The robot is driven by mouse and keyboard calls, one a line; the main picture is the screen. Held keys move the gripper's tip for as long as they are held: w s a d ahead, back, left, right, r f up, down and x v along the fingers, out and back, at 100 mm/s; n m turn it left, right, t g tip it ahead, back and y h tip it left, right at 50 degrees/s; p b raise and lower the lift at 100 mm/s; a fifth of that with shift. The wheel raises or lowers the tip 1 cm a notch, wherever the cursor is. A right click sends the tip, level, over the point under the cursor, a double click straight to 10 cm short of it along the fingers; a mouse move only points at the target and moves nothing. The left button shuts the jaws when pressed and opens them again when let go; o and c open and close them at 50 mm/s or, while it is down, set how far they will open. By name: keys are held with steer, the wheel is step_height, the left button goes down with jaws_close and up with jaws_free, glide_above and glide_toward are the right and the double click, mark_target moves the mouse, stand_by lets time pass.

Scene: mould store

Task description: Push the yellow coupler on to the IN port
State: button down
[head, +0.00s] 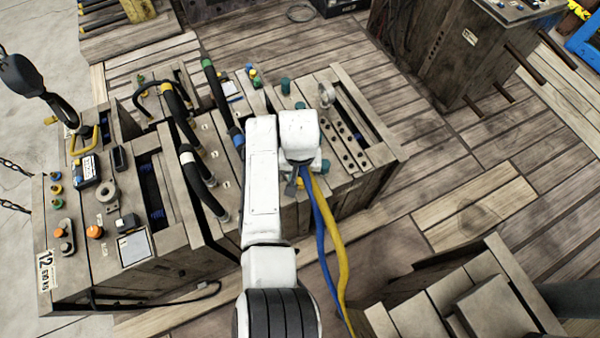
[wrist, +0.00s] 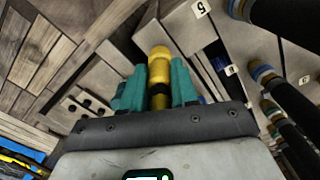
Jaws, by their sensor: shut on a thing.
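The yellow coupler (wrist: 159,60) stands between the teal fingers of my gripper (wrist: 157,82) in the wrist view. The gripper is shut on it, and the coupler's yellow end shows just past the fingertips. A dark band circles the coupler lower down. In the head view my white arm covers most of the gripper and the coupler. A yellow hose (head: 336,240) and a blue hose (head: 319,228) hang from near the gripper. I cannot make out the IN port in either view. I cannot tell whether the coupler touches anything ahead of it.
The wooden mould block (head: 372,170) lies under my gripper, with slots and rows of holes. Thick black hoses (head: 180,112) arch over the blocks to the left. White number tags (wrist: 200,9) show in the wrist view.

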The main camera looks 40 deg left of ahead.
steer(key=c, duration=0.8)
jaws_free()
step_height(320, 180, up, 11)
steer(key=shift+f+p, duration=0.15)
steer(key=shift+p, duration=0.8)
